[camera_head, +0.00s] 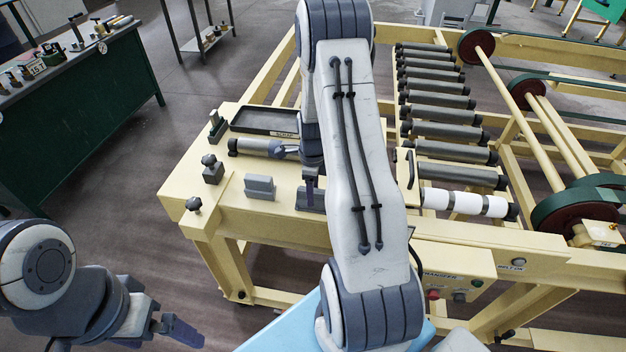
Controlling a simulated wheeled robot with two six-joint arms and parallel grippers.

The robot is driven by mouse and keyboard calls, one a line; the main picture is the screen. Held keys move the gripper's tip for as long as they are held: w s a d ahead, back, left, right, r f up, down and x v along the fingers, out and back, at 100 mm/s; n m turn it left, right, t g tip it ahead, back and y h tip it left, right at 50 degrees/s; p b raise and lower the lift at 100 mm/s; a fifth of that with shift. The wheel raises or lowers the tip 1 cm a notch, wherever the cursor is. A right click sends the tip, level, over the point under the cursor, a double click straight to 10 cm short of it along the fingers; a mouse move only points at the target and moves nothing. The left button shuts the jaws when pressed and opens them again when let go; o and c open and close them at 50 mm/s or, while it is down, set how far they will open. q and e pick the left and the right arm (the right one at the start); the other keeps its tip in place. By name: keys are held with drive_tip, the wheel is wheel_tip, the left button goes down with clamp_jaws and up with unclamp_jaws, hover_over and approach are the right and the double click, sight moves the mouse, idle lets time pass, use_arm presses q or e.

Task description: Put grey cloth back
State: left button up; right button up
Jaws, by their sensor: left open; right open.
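I cannot pick out a grey cloth with certainty. A grey block-like piece (260,187) stands on the cream table top (235,205), and a second grey piece (306,199) lies to its right, partly hidden by my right arm. My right gripper (311,185) is over the table just above that second piece, open, mostly hidden behind its own arm. Whether it touches the piece cannot be told. My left gripper (178,330) is low at the lower left, open and empty, away from the table.
A dark tray (262,122) labelled SCRAP lies at the table's back, behind a dark cylinder (250,146). Black knobs (212,172) stand at the left edge. Rollers (440,131) run to the right, one with white bands (466,203). A green bench (85,105) stands far left.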

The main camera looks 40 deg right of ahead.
wheel_tip(320, 180, up, 11)
drive_tip(key=b, duration=0.3)
drive_tip(key=a+r+n, duration=0.4)
drive_tip(key=a+n, duration=0.5)
drive_tip(key=a, duration=0.4)
drive_tip(key=s+a+r+n, duration=0.1)
drive_tip(key=s+a+n, duration=0.4)
drive_tip(key=a+n, duration=0.25)
drive_tip(key=s+a+r+n, duration=0.2)
drive_tip(key=s+a+n, duration=0.3)
drive_tip(key=a+n, duration=0.25)
drive_tip(key=s+a+n+y, duration=0.1)
drive_tip(key=s+a+n, duration=0.4)
drive_tip(key=s+n, duration=0.6)
drive_tip(key=shift+s+a+f+n, duration=0.25)
drive_tip(key=shift+a+f+n, duration=0.05)
drive_tip(key=shift+f, duration=0.05)
wheel_tip(320, 180, down, 2)
drive_tip(key=b, duration=0.2)
drive_tip(key=shift+w+f+b, duration=0.1)
drive_tip(key=shift+f+b, duration=0.15)
drive_tip(key=shift+b, duration=0.05)
